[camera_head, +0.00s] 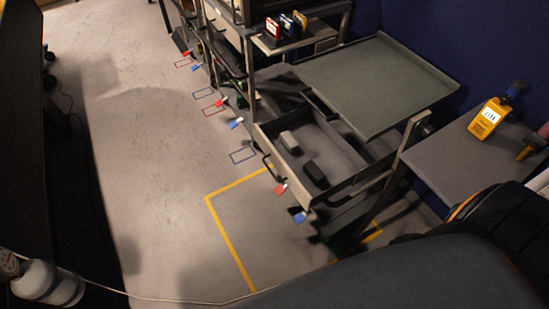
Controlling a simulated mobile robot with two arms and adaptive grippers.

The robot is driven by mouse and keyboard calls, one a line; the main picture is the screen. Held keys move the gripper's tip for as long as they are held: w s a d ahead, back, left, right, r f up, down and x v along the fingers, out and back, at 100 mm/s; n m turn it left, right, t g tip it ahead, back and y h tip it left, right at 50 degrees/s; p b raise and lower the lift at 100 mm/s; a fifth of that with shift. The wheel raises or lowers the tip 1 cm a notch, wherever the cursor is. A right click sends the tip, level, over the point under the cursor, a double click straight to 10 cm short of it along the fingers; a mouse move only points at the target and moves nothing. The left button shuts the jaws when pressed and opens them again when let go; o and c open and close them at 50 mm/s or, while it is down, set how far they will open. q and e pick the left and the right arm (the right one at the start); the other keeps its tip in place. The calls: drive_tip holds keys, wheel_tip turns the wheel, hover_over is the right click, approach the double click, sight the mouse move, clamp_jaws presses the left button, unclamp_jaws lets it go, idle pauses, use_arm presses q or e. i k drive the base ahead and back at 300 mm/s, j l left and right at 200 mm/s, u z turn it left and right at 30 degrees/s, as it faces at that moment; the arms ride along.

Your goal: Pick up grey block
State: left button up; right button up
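A grey block (290,141) lies in the open drawer (266,142) of a metal cart, towards the drawer's left side. A darker, nearly black block (315,174) lies in the same drawer, closer to its front. The two blocks are apart. The drawer is pulled out, and its far part is shadowed beneath the cart's top. Neither of my grippers shows in the head view.
The cart's flat grey-green top (378,82) overhangs the drawer. A side table (465,155) at right carries a yellow device (489,118). Small coloured items (287,24) stand on a shelf behind. Open floor (150,150) lies left of the cart, with yellow tape (229,243).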

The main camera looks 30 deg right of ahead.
sight(287, 138)
drive_tip(key=i+j+z, duration=0.1)
drive_tip(key=i+z, duration=0.25)
drive_tip(key=i+j+z, duration=0.2)
drive_tip(key=i+z, duration=0.2)
drive_tip(key=i+j+z, duration=0.35)
drive_tip(key=k+j+z, duration=0.15)
drive_tip(key=i+l+u, duration=0.15)
